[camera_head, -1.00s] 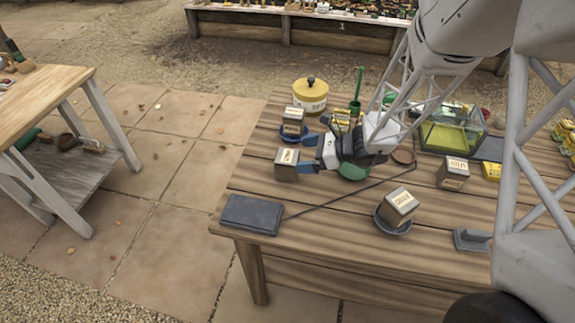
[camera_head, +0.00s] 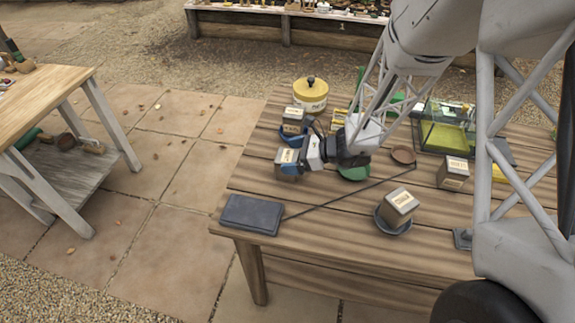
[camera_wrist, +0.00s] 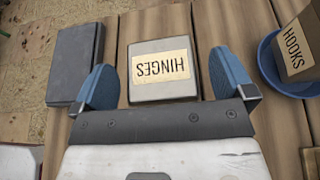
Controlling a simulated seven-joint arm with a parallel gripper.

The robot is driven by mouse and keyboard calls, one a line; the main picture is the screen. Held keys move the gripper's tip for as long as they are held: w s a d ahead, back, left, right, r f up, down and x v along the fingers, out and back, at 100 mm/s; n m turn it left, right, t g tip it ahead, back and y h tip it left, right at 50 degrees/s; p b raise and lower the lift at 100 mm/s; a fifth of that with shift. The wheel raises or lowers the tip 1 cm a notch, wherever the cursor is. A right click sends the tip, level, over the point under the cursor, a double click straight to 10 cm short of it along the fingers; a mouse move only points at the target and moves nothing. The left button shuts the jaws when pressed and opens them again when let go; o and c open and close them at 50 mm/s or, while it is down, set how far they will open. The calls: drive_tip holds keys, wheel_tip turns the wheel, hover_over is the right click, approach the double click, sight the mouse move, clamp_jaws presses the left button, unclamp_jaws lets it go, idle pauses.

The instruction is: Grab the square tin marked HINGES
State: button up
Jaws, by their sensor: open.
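The square tin marked HINGES (camera_wrist: 162,68) lies between my gripper's blue fingers in the wrist view, its label upside down. It shows a gap to each finger there. In the head view the tin (camera_head: 285,155) stands on the wooden table, partly hidden by my gripper (camera_head: 288,167). My gripper, also in the wrist view (camera_wrist: 163,84), is open around the tin.
A tin marked HOOKS (camera_wrist: 297,48) sits in a blue dish (camera_wrist: 264,66) close by on the right; it is behind in the head view (camera_head: 293,118). A dark slab (camera_head: 252,214) lies at the table's front-left corner. Another tin (camera_head: 399,203) sits in a grey dish.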

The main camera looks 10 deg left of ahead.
drive_tip(key=shift+x, duration=0.8)
drive_tip(key=shift+c, duration=0.3)
drive_tip(key=c, duration=1.1)
drive_tip(key=shift+r, duration=0.2)
drive_tip(key=shift+r, duration=0.9)
drive_tip(key=shift+s+d+r, duration=0.15)
drive_tip(key=shift+s+r, duration=0.15)
drive_tip(key=shift+r, duration=0.45)
drive_tip(key=s+d+r, duration=0.1)
drive_tip(key=s+d, duration=0.6)
drive_tip(key=s, duration=0.6)
drive_tip(key=shift+s+d+r, duration=0.15)
drive_tip(key=shift+s+d, duration=0.05)
drive_tip(key=shift+d, duration=0.15)
